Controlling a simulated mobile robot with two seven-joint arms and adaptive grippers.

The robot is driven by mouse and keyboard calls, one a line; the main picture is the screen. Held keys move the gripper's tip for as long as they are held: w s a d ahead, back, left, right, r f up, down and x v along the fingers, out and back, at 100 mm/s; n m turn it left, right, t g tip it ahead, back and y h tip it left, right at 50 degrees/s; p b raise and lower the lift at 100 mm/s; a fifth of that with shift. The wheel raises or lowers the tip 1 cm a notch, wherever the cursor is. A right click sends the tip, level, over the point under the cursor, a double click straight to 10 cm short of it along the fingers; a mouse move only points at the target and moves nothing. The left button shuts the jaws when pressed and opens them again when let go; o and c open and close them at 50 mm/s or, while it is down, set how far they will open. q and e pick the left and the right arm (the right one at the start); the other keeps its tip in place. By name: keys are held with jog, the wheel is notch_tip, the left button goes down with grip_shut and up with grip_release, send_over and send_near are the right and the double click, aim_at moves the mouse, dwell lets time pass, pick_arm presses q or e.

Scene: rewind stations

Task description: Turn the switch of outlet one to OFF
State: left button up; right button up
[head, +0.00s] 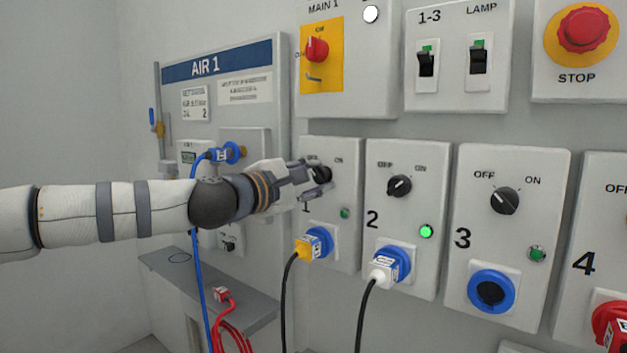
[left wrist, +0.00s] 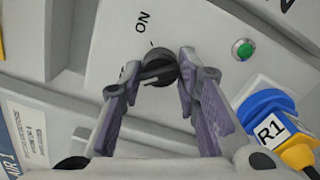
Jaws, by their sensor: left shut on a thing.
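The outlet one panel (head: 343,240) stands at the middle of the head view. Its black rotary switch (head: 321,173) is partly hidden by my left gripper (head: 322,178). In the left wrist view the dark knob (left wrist: 159,66) sits between the fingertips of my left gripper (left wrist: 160,76), which is shut on it. The ON mark (left wrist: 142,21) shows beyond the knob there. I cannot tell for sure which way the pointer faces. Outlet one's lamp (head: 345,213) looks dim green in the head view. My right gripper is not in view.
A blue socket with a yellow plug (head: 303,248) sits below the switch, labelled R1 in the left wrist view (left wrist: 270,130). Outlet two (head: 401,215) and outlet three (head: 470,240) stand to the right; outlet two's lamp is bright green. A grey shelf (head: 255,308) juts out below left.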

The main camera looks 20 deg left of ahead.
pick_arm(q)
jog(key=shift+d+f+n, duration=0.1)
jog(key=shift+n, duration=0.2)
dwell(0.4)
jog(key=o, duration=1.1)
jog(key=shift+o, duration=0.2)
jog(key=shift+s, duration=0.1)
jog(key=v, duration=1.2)
